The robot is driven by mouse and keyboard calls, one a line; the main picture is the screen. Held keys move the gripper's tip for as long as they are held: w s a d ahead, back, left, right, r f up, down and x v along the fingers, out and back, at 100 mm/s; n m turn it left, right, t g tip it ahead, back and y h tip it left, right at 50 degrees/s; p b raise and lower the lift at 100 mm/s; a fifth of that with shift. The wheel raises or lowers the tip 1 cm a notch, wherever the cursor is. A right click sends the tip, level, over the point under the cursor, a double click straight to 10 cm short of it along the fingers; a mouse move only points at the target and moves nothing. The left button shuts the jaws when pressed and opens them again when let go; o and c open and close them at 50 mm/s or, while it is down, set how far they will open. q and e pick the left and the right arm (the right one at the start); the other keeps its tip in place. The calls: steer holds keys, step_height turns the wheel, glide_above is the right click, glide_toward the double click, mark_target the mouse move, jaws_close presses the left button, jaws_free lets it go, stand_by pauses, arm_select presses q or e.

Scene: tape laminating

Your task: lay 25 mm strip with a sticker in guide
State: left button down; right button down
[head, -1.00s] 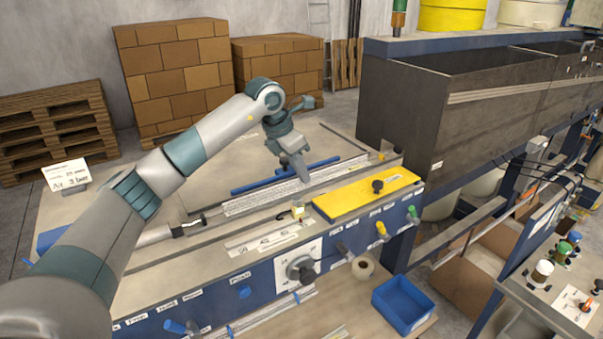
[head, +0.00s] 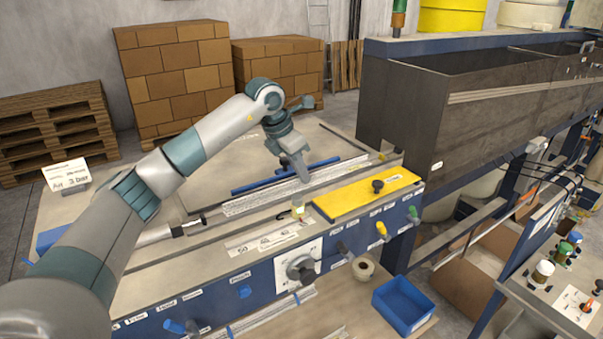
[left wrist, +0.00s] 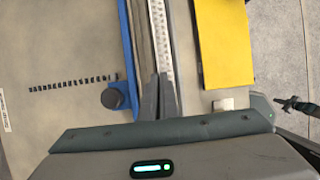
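A long white patterned strip (head: 255,202) lies along the guide rail (head: 340,180) on the bench, beside two blue bars (head: 265,184). It also shows in the left wrist view (left wrist: 160,30), running up from the fingertips. I cannot make out a separate sticker on it. My left gripper (head: 304,180) is low over the middle of the strip, pointing down. In the left wrist view its fingers (left wrist: 158,80) are together over the line of the strip. Whether they pinch its edge is hidden. My right gripper is not in view.
A yellow plate (head: 350,198) with a black knob lies in front of the rail. A small clear-and-yellow item (head: 298,212) stands left of it. A blue tray (head: 403,305) and tape roll (head: 363,268) are lower down. A dark tank (head: 450,105) rises at right.

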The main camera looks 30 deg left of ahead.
arm_select(q)
steer(key=shift+s+d+f, duration=0.1)
steer(key=shift+s+f, duration=0.15)
steer(key=shift+f, duration=0.4)
steer(key=c, duration=2)
jaws_free()
steer(key=shift+o, duration=0.3)
steer(key=shift+s+d+r, duration=0.15)
steer(key=shift+w+a+r+p, duration=0.25)
steer(key=shift+r+p, duration=0.1)
steer(key=shift+r, duration=0.25)
steer(key=shift+w+a+r+p, duration=0.25)
steer(key=shift+r+p, duration=0.1)
steer(key=shift+r, duration=0.65)
steer(key=shift+s+d+r+p, duration=0.15)
steer(key=shift+r+p, duration=0.15)
steer(key=shift+r, duration=0.2)
steer(key=shift+d+r+p, duration=0.15)
steer(key=shift+r+p, duration=0.1)
steer(key=shift+r, duration=0.25)
steer(key=shift+a+r, duration=0.1)
steer(key=shift+r, duration=0.45)
